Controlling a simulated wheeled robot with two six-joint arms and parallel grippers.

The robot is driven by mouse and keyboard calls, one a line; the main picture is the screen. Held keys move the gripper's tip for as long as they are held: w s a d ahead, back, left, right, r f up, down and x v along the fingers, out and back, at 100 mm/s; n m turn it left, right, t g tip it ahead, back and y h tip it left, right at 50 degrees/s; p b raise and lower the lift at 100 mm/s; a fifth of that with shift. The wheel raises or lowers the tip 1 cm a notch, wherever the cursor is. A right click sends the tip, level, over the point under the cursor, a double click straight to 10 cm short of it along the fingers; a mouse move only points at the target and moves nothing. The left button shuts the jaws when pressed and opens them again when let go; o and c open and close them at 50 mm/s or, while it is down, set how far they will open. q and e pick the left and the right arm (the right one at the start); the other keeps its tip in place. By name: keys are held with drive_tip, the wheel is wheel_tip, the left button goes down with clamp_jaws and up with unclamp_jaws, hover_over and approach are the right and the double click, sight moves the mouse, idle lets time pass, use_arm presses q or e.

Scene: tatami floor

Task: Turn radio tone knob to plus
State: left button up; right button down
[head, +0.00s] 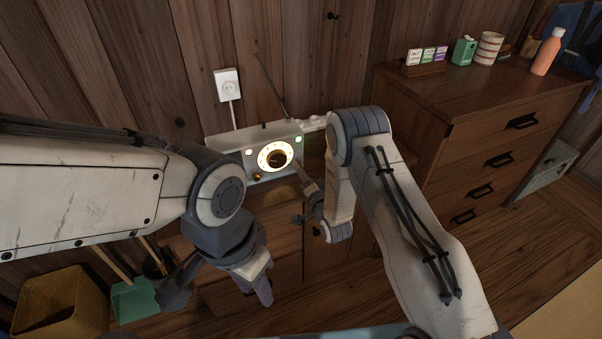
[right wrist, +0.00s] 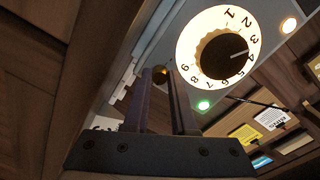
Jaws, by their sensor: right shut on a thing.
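The radio (head: 226,144) is a pale box against the wooden wall, with a lit round dial (head: 275,157) on its front. A small gold knob (head: 258,177) sits at its lower left. My right gripper (head: 299,168) is at the radio's lower right front. In the right wrist view, its fingers (right wrist: 166,85) are shut around a second small gold knob (right wrist: 161,74), beside the large numbered dial (right wrist: 218,45). The fingers partly hide this knob, and no plus mark is readable. My left gripper (head: 220,292) is open and empty, low in front of the cabinet.
A wooden dresser (head: 480,120) stands at the right with small boxes, a striped cup (head: 488,48) and an orange bottle (head: 547,52). An outlet (head: 228,85) is on the wall. A woven basket (head: 62,305) and green bin (head: 134,302) stand lower left.

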drive_tip(key=shift+m+b, duration=0.3)
drive_tip(key=shift+m, duration=0.9)
drive_tip(key=c, duration=0.7)
unclamp_jaws()
drive_tip(key=v, duration=1)
drive_tip(key=shift+s+d+b, duration=0.15)
drive_tip(key=shift+s+b, duration=0.1)
drive_tip(key=shift+b, duration=0.1)
